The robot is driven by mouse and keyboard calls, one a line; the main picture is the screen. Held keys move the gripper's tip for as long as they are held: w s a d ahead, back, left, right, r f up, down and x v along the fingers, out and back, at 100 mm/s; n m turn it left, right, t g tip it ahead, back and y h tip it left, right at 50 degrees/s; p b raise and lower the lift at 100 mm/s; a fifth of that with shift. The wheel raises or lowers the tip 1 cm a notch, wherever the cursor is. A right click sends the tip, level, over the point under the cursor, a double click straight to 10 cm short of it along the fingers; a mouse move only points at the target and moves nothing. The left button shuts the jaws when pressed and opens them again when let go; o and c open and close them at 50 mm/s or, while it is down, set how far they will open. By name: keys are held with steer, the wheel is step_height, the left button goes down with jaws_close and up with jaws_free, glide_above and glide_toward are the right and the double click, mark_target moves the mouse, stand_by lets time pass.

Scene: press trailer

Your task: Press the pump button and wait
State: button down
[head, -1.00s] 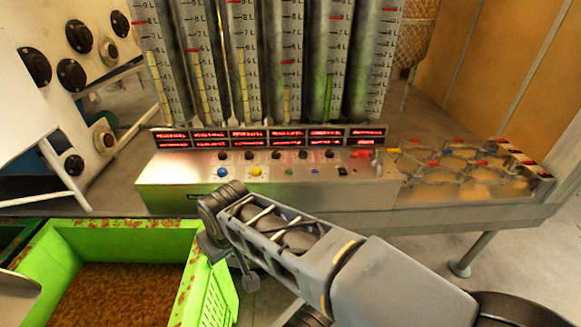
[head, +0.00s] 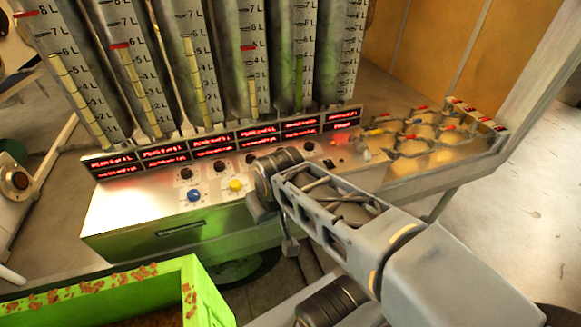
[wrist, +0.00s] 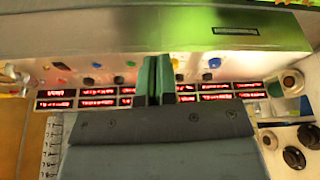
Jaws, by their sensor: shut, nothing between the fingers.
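The metal control panel (head: 150,212) carries a row of buttons and black knobs. A blue button (head: 194,195) and a yellow button (head: 236,185) show left of my arm in the head view; my arm covers part of the row to their right. In the wrist view, the panel appears upside down, with a blue button (wrist: 214,62), a yellow button (wrist: 175,63), a green button (wrist: 131,64) and another blue button (wrist: 97,66). My gripper (wrist: 158,62) is shut and empty, its fingertips overlapping the row between green and yellow. I cannot tell whether it touches. Which button is the pump's is unclear.
Red-lit displays (head: 212,144) and tall graduated cylinders (head: 190,60) stand behind the buttons. A green crate (head: 130,285) is at the lower left. A tray with round openings (head: 420,140) is at the right. Open floor lies at far right.

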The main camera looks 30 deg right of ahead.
steer(key=shift+w+d, duration=0.15)
steer(key=shift+d, duration=0.05)
steer(key=w+d+r+m+y+p, duration=0.15)
steer(key=w+m+y+p, duration=0.4)
steer(key=w+m, duration=0.65)
steer(key=w+d+f+m+t+h+p, duration=0.1)
steer(key=w+d+f+m+t+p, duration=0.2)
steer(key=w+d+m, duration=0.6)
steer(key=shift+w+d+f+t, duration=0.15)
steer(key=shift+w+f+t, duration=0.1)
steer(key=shift+f+t, duration=0.25)
